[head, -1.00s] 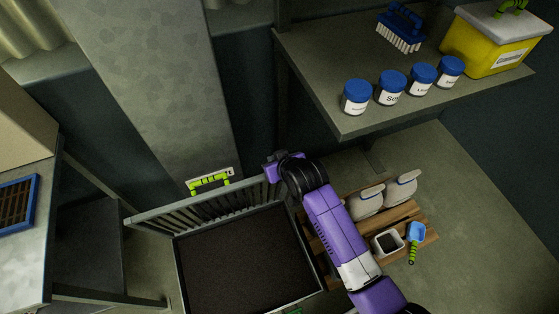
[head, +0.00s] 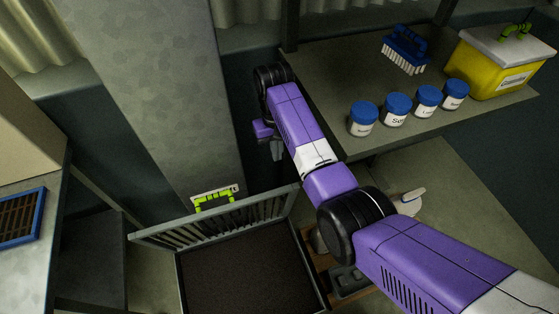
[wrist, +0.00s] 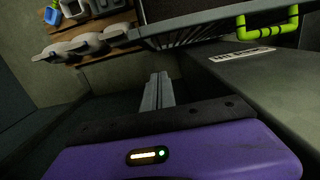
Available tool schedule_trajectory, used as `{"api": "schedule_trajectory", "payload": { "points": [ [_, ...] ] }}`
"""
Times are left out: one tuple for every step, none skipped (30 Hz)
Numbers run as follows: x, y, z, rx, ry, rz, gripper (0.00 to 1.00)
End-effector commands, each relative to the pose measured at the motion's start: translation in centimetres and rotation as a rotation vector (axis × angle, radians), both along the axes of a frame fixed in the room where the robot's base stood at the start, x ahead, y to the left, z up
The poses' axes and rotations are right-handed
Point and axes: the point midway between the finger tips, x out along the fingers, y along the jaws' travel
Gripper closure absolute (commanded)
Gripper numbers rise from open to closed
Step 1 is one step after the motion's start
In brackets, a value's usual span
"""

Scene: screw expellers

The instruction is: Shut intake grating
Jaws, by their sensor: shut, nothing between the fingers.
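The intake grating (head: 220,222) is a grey slatted panel standing raised and tilted at the back edge of a dark-filled hopper (head: 245,270). It also shows at the top of the wrist view (wrist: 190,28). A bright green handle (head: 214,198) shows at its upper edge in the head view, and in the wrist view (wrist: 268,24); its mounting is unclear. My gripper (head: 277,150) is shut and empty, above and behind the grating's right end, beside the grey column. In the wrist view its grey fingertips (wrist: 158,78) touch nothing, with the grating beyond them.
A wide grey column (head: 165,95) stands behind the grating. A shelf (head: 335,85) with several blue-lidded jars, a brush (head: 405,50) and a yellow box (head: 500,65) is at right. A wooden pallet (wrist: 95,38) with scoops lies beside the hopper. A table with a blue-framed filter (head: 20,218) is at left.

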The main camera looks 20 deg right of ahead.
Motion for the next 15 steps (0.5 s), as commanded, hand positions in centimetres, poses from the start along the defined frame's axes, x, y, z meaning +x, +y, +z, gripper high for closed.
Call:
{"api": "schedule_trajectory", "payload": {
  "points": [
    [-0.2, 0.0, -1.0, 0.000, 0.005, 0.000, 1.00],
    [-0.2, 0.0, -1.5, 0.000, 0.004, 0.000, 1.00],
    [-0.3, 0.0, -2.3, 0.000, 0.005, 0.000, 1.00],
    [-0.3, 0.0, -2.9, 0.000, 0.004, 0.000, 1.00],
    [-0.4, 0.0, -3.5, 0.000, 0.004, 0.000, 1.00],
    [-0.4, 0.0, -4.2, 0.000, 0.003, 0.000, 1.00],
    [-0.4, 0.0, -4.7, 0.000, 0.003, 0.000, 1.00],
    [-0.4, 0.0, -5.2, 0.000, 0.003, 0.000, 1.00],
    [-0.5, 0.0, -5.8, 0.000, 0.003, 0.000, 1.00],
    [-0.5, 0.0, -6.3, 0.000, 0.002, 0.000, 1.00],
    [-0.5, 0.0, -6.8, 0.000, 0.002, 0.000, 1.00],
    [-0.5, 0.0, -7.3, 0.000, 0.002, 0.000, 1.00],
    [-0.5, 0.0, -7.8, 0.000, 0.002, 0.000, 1.00],
    [-0.6, 0.0, -8.2, 0.000, 0.002, 0.000, 1.00],
    [-0.6, 0.0, -8.8, 0.000, 0.001, 0.000, 1.00]
  ]
}}
